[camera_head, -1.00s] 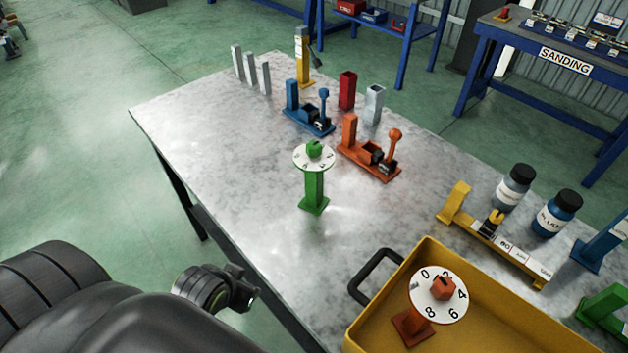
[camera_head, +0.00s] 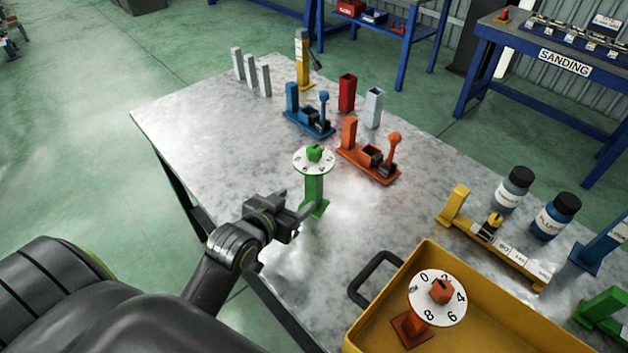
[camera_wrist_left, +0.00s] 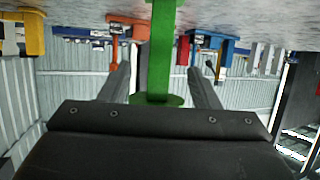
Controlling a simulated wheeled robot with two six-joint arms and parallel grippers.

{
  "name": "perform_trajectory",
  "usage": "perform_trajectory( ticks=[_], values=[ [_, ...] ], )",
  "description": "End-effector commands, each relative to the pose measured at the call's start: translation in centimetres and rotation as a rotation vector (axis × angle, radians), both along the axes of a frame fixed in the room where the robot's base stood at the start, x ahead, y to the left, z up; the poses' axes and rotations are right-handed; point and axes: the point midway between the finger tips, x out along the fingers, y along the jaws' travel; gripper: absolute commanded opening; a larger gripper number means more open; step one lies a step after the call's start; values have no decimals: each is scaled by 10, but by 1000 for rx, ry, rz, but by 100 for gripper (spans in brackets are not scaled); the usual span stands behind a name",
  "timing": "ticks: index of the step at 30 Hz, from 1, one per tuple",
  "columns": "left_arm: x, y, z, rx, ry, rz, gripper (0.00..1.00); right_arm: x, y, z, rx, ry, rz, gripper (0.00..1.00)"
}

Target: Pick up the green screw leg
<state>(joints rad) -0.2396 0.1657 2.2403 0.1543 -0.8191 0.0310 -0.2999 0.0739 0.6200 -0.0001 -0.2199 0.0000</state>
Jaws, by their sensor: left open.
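The green screw leg (camera_head: 314,189) stands upright on the grey table, with a white numbered dial and green knob on top. My left gripper (camera_head: 303,211) is open at the leg's lower part, and a fingertip overlaps its base in the head view. In the left wrist view, which is upside down, the green post (camera_wrist_left: 163,45) appears between the two spread fingers, with a green disc at its lower end in the picture. I cannot tell whether either finger touches it. My right gripper is not in view.
On the table (camera_head: 220,130), an orange fixture (camera_head: 372,165) and a blue fixture (camera_head: 305,120) stand behind the leg. A yellow tray (camera_head: 520,318) with a black handle, holding an orange dial leg (camera_head: 411,328), is at front right. The table left of the leg is clear.

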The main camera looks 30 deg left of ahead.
Motion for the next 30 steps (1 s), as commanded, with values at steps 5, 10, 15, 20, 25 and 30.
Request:
perform_trajectory(
  ticks=[5,10,15,20,25,30],
  values=[
    [30,-1,-11,0,1,0,56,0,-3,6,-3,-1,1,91],
    [51,-2,-20,-1,1,0,56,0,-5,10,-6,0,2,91],
    [61,-2,-25,0,2,0,56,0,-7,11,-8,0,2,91],
    [69,-2,-26,0,1,0,56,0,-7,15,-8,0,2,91],
    [89,-2,-30,0,3,0,56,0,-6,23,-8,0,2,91],
    [105,-2,-39,1,2,1,56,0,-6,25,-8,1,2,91]
  ],
)
